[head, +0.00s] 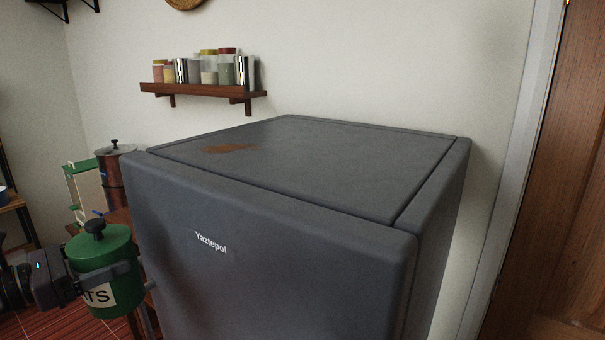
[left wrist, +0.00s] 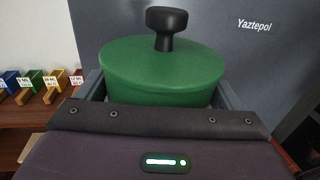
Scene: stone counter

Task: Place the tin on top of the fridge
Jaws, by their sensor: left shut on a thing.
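The green tin (head: 108,262) has a black knob on its lid and a white label with dark letters. It is upright at the lower left of the head view, beside the fridge and below the level of its top. My left gripper (head: 112,275) is shut around the tin's body. The tin (left wrist: 165,75) also fills the middle of the left wrist view, between the fingers. The dark grey fridge (head: 300,270) stands in the middle of the head view. Its flat top (head: 330,160) is bare except for a rust-brown patch. My right gripper is not in view.
A wall shelf (head: 205,92) with several jars hangs behind the fridge at the left. A dark red-brown pot (head: 112,170) stands left of the fridge. A wooden door (head: 565,190) is at the right. Several small coloured boxes (left wrist: 35,80) sit at the left of the wrist view.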

